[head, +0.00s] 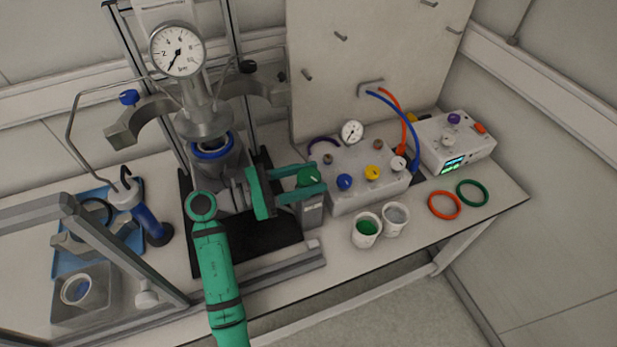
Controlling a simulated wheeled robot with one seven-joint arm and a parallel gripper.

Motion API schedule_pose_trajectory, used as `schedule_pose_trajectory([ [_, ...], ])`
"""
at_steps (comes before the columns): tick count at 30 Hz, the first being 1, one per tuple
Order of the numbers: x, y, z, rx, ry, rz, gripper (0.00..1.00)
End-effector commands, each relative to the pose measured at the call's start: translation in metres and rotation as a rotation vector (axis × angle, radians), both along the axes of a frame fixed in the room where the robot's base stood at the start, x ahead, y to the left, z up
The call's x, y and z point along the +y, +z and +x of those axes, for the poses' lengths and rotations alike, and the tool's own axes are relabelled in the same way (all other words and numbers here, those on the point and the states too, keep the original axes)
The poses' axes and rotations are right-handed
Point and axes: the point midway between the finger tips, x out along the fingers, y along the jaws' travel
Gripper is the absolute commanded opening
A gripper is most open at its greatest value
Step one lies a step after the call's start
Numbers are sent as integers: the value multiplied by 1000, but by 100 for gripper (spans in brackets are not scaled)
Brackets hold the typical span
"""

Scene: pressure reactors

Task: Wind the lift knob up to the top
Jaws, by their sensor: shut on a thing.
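The green lift knob (309,175) sits on top of a small grey post (312,214) at the right front of the reactor stand. My gripper (314,180) reaches in from the left with its two green fingers on either side of the knob, shut on it. A pale mark shows on the knob's top. The reactor vessel (205,165) with a blue ring (212,149) stands behind and left of my gripper, under the head with the pressure gauge (177,50). My wrist hides part of the stand's black base (262,240).
A grey valve box (345,205) with coloured knobs stands close right of the lift knob. Two white cups (366,229) (395,218) stand in front of it. An orange ring (444,205) and a green ring (472,193) lie farther right. A blue tray (85,245) is at left.

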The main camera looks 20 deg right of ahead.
Motion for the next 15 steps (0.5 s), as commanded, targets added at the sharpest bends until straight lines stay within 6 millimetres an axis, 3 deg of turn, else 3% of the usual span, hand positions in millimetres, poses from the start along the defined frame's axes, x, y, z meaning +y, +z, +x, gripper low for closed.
schedule_pose_trajectory([
  [15, -3, -4, -1, 0, -67, 6, 28],
])
